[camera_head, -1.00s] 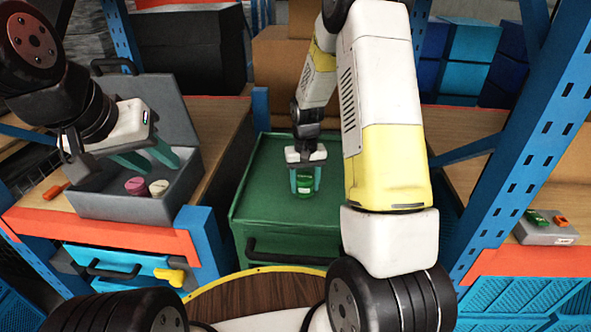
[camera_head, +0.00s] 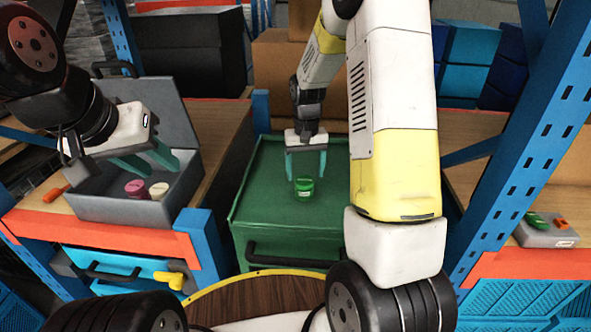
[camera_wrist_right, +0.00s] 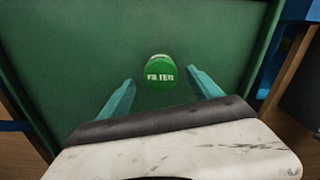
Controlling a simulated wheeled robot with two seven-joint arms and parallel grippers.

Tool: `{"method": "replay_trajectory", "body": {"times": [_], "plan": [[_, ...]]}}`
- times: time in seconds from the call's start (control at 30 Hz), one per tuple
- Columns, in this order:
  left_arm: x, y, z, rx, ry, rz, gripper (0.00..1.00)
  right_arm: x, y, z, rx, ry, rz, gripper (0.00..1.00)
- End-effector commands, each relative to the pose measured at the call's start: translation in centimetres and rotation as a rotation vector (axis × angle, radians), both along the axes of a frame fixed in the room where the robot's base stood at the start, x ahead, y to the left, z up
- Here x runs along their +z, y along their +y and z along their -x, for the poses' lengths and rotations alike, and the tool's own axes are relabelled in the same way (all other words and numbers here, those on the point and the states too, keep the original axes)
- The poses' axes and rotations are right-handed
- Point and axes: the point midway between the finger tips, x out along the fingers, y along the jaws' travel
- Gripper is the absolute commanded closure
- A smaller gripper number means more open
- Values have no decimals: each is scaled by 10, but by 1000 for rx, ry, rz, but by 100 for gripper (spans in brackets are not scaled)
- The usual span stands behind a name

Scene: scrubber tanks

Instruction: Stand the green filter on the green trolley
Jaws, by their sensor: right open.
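The green filter (camera_head: 304,189) stands upright on the top of the green trolley (camera_head: 262,205), near its middle. In the right wrist view the filter (camera_wrist_right: 160,72) shows its round lid marked "FILTER" against the trolley's green top (camera_wrist_right: 85,50). My right gripper (camera_head: 306,176) is open above the filter, with its fingers (camera_wrist_right: 162,88) spread on either side and apart from it. My left gripper (camera_head: 150,168) hangs over the grey case at the left; its two fingers are apart and nothing shows between them.
The open grey case (camera_head: 110,207) holds a magenta filter (camera_head: 136,189) and a cream filter (camera_head: 159,190). A blue rack post (camera_head: 535,130) stands at the right, beside a grey box with green and orange switches (camera_head: 548,232). The trolley top around the filter is clear.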

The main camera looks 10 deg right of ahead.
Motion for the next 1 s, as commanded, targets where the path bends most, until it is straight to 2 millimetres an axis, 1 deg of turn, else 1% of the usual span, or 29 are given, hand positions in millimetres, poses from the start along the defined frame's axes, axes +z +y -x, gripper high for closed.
{"method": "replay_trajectory", "body": {"times": [0.03, 0.1, 0.2, 0.33, 0.5, 1.0], "plan": [[0, 0, 0, 0, 0, 0, 64, 12, 0, -1, 1, -5, -1, 26], [0, 0, 0, 0, 0, 0, 64, 26, 0, -1, 1, -4, -1, 26], [0, 0, 0, 0, 0, 0, 64, 42, 0, -1, 1, -3, 0, 26], [0, 0, 0, 0, 0, 0, 64, 54, 0, 0, 0, -1, 0, 26], [0, 0, 0, 0, 0, 0, 64, 59, 0, 0, 0, 1, 0, 26], [0, 0, 0, 0, 0, 0, 64, 58, 0, 0, 0, 1, 0, 26]]}}
